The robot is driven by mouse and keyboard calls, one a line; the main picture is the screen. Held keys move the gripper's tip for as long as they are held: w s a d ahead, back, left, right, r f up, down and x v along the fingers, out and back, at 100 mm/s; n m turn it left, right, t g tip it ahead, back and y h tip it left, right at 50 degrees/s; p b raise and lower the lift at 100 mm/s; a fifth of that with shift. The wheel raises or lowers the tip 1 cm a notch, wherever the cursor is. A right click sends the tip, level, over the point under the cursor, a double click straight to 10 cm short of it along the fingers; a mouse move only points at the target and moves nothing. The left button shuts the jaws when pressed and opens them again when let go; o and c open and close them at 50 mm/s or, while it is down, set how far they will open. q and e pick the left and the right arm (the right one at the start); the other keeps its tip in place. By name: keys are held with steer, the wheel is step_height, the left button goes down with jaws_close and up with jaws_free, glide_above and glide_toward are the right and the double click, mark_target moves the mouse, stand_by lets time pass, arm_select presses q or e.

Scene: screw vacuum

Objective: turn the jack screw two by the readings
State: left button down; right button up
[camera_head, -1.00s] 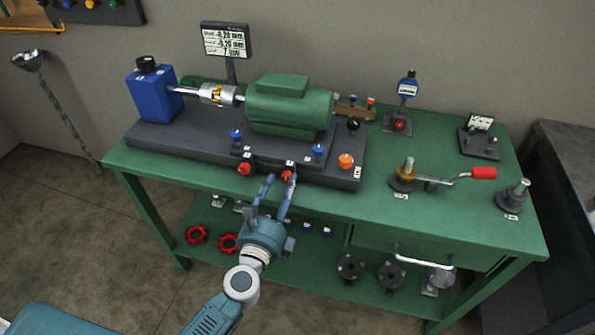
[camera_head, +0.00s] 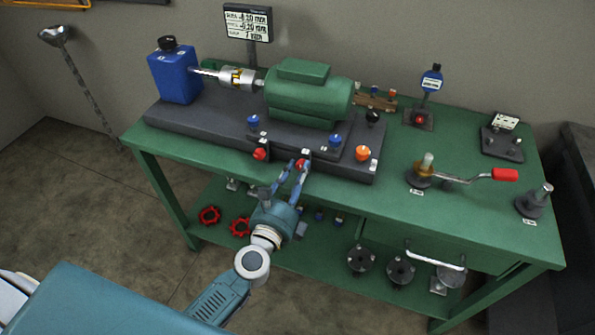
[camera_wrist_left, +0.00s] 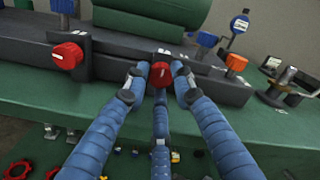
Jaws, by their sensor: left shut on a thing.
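Two red jack screw knobs sit along the front of the dark base: a left one (camera_head: 260,154) and a right one (camera_head: 301,163). Their small tags are too small to read. My left gripper (camera_head: 295,168) is shut on the right red knob. In the left wrist view the gripper's fingers (camera_wrist_left: 160,80) stand around this red knob (camera_wrist_left: 162,72), whose face shows a white mark. The left red knob (camera_wrist_left: 68,56) stands apart from the fingers there. A readings display (camera_head: 248,23) with several lines stands behind the base. My right gripper is not in view.
A green motor (camera_head: 308,95) is coupled to a blue pump unit (camera_head: 174,75). Blue knobs and an orange knob (camera_head: 363,153) are close to the gripper. A crank with a red handle (camera_head: 505,175) lies to the right. The green bench (camera_head: 400,215) has free room at its front right.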

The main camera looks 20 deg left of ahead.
arm_select(q)
steer(key=shift+w+a+r+m, duration=0.15)
steer(key=shift+r+m, duration=0.2)
steer(key=shift+m, duration=0.05)
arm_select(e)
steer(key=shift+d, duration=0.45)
